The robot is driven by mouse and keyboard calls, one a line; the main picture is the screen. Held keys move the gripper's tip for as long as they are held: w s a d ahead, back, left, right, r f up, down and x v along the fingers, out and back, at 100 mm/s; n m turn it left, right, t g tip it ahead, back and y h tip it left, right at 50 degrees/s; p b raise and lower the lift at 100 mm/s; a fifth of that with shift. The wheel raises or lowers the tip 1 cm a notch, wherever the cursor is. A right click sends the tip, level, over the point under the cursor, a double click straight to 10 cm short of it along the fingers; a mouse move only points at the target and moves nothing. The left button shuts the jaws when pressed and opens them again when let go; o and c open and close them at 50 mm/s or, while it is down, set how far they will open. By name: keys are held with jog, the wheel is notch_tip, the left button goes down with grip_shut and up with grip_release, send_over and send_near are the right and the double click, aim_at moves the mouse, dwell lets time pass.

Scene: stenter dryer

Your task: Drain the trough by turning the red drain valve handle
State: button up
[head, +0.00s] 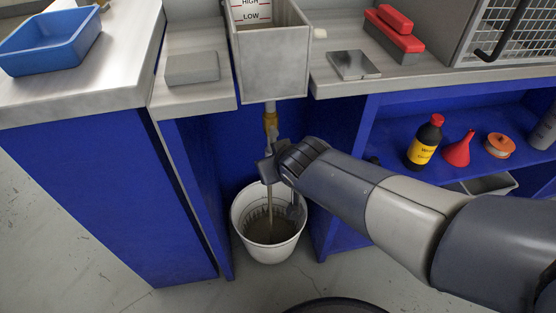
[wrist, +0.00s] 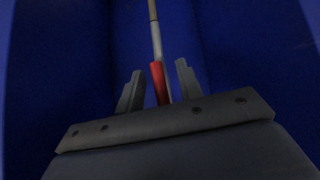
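The grey metal trough (head: 272,65) is at the top middle of the head view, with HIGH and LOW marks inside. A brass valve (head: 271,122) hangs under it. The red drain valve handle (wrist: 158,83) shows in the wrist view, between my two fingers with gaps at both sides. In the head view my gripper hides the handle. My gripper (wrist: 159,88) is open around the handle; in the head view it is just below the valve (head: 270,160). A thin brownish stream (head: 270,205) falls below my gripper into a white bucket (head: 240,222) holding murky liquid.
Blue cabinet walls flank the bucket closely. A shelf at the right holds a dark bottle (head: 424,144), a red funnel (head: 459,150) and an orange spool (head: 499,146). On top are a blue tray (head: 48,52), a grey block (head: 192,69) and a metal plate (head: 353,65).

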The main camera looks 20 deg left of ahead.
jog(key=shift+s+d+r+p, duration=0.15)
jog(key=shift+s+r+p, duration=0.15)
jog(key=shift+r, duration=0.2)
jog(key=p+v, duration=0.3)
jog(key=v, duration=0.6)
jog(key=shift+s+d, duration=0.2)
jog(key=shift+d, duration=0.1)
jog(key=shift+r, duration=0.1)
dwell(6.2)
